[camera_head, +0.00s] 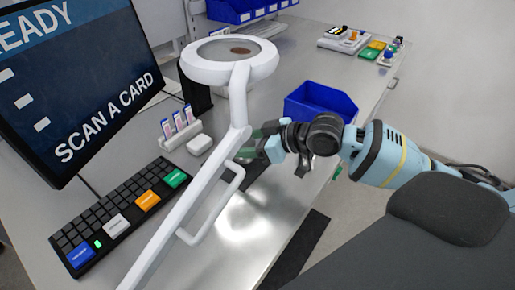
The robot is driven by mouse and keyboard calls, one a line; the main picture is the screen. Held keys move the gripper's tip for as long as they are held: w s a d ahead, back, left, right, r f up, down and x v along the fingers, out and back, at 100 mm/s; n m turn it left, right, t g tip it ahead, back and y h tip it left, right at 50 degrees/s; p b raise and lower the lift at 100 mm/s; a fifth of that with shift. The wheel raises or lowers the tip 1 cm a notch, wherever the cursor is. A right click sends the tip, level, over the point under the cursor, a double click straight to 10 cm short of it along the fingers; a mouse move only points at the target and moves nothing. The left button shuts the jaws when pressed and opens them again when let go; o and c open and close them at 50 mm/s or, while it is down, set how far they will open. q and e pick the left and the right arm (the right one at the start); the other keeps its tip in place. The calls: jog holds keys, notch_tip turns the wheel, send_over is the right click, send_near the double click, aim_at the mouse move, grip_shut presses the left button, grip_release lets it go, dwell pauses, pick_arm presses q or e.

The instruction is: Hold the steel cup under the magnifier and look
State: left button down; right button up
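The magnifier (187,66) is a white ring with a round lens, on a white arm that crosses the middle of the view. A small brown patch shows in its lens. My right gripper (252,147) reaches in from the right, below the magnifier ring and beside the white arm. Its fingertips are partly hidden by that arm, so I cannot tell whether it is open or holds anything. I cannot make out a steel cup; it may be hidden. My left gripper is not in view.
A blue bin (321,101) stands just behind my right wrist. Coloured items (375,47) lie at the far right. The bench front (235,225) is clear.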

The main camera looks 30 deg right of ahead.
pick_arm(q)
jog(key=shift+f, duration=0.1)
pick_arm(e)
jog(key=shift+w+a, duration=0.25)
jog(key=shift+w, duration=0.3)
jog(key=shift+w+a, duration=0.2)
jog(key=shift+w, duration=0.35)
dwell(0.7)
